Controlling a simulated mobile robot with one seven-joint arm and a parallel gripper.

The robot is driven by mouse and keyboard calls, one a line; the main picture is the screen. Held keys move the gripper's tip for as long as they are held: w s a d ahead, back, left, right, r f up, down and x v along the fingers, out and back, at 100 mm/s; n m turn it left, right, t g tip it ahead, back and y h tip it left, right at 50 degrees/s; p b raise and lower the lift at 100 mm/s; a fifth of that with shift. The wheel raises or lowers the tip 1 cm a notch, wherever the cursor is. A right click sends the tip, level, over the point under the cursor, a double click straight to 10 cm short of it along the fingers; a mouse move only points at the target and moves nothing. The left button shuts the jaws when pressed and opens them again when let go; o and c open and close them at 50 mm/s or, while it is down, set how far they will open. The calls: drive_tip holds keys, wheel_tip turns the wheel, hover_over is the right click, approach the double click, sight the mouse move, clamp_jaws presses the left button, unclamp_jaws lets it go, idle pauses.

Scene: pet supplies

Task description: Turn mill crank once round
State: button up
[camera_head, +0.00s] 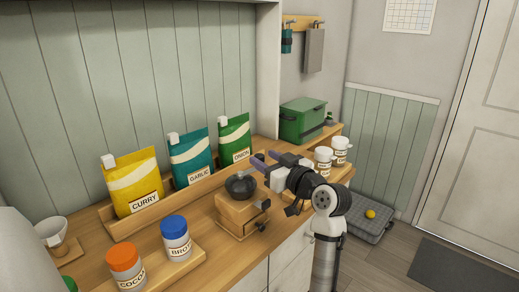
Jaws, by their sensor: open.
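The mill (237,211) is a wooden box with a dark round bowl (240,186) on top, standing on the wooden counter. A small dark knob (263,204) shows at its right side, and another dark knob (262,227) sits low at its front. I cannot tell clearly which part is the crank. My gripper (264,160) is open and empty, above and to the right of the mill, apart from it. My arm reaches in from the right.
Curry (131,183), garlic (191,158) and onion (234,140) pouches stand in a rack behind. Cocoa (126,266) and blue-lidded (175,238) jars stand front left. White cups (323,159) and a green box (302,121) are at the right.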

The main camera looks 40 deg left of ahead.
sight(263, 157)
drive_tip(key=shift+p+x, duration=0.4)
drive_tip(key=shift+x, duration=1.4)
clamp_jaws()
